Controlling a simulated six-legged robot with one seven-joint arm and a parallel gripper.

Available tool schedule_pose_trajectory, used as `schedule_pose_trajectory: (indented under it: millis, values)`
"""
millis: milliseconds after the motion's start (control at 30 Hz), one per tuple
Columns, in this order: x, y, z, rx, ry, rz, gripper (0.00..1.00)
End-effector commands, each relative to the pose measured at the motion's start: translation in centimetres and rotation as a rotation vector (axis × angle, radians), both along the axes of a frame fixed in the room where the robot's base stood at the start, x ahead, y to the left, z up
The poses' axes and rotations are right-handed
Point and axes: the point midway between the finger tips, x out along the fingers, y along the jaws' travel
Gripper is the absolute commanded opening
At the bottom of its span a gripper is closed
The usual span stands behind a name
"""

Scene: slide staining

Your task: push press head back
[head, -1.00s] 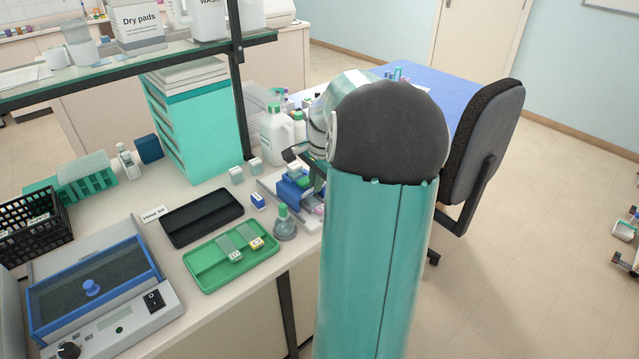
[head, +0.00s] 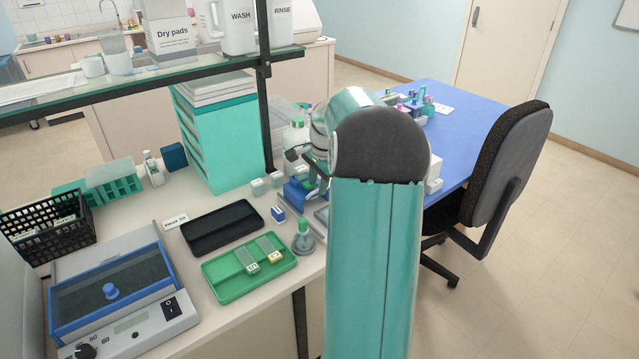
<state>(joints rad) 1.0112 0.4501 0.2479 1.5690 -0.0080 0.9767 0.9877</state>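A small blue device with a white upper part, which looks like the press (head: 296,193), stands at the right end of the white bench, on a grey metal base. Its right side is hidden behind my teal arm. I cannot tell its head clearly from its body. My gripper (head: 318,172) is mostly hidden by my own arm; a dark part of it shows close to the top of the blue device. I cannot tell whether it touches the device, or whether its fingers are open or shut.
A green tray with slides (head: 226,284), a black tray (head: 196,239) and a green-capped bottle (head: 303,240) lie left and in front of the press. A chair (head: 500,170) is at right.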

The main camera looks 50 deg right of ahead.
Motion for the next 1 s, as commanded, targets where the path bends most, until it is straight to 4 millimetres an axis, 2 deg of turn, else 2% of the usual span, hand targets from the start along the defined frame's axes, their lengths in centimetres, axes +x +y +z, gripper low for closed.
schedule_pose_trajectory:
  millis: [233, 367, 800, 1000]
  values:
    - [-0.2, 0.0, 0.2, 0.002, 0.004, -0.001, 0.31]
    - [-0.4, 0.0, 1.4, 0.0, 0.003, -0.001, 0.31]
    - [-2.0, 0.4, 10.5, -0.002, -0.001, 0.0, 0.31]
    - [-2.5, 0.5, 13.1, -0.001, 0.0, 0.0, 0.31]
